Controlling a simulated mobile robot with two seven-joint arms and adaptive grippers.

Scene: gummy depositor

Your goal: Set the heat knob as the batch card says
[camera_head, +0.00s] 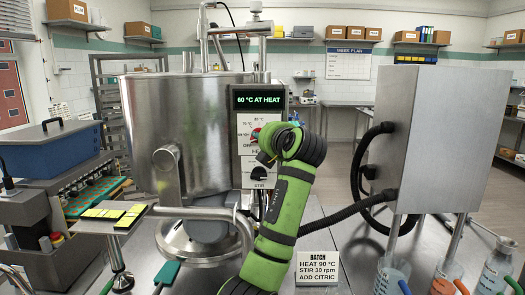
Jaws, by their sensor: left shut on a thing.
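The batch card (317,268) stands on the table and reads "HEAT 90 °C, STIR 30 rpm, ADD CITRIC". The control panel (241,112) is on the front of the steel kettle. Its display (258,98) reads "60 °C AT HEAT". The red heat knob (256,133) shows only in part behind my left gripper (263,152). That gripper is at the heat dial and shut on the heat knob; its fingertips are mostly hidden by my green arm. The black stir knob (258,173) is just below. My right gripper is not in view.
The steel kettle (145,115) fills the left of the panel. A tall steel cabinet (430,130) with black hoses stands at right. A tray (128,217) with yellow pieces is at lower left. Beakers (391,274) stand at lower right.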

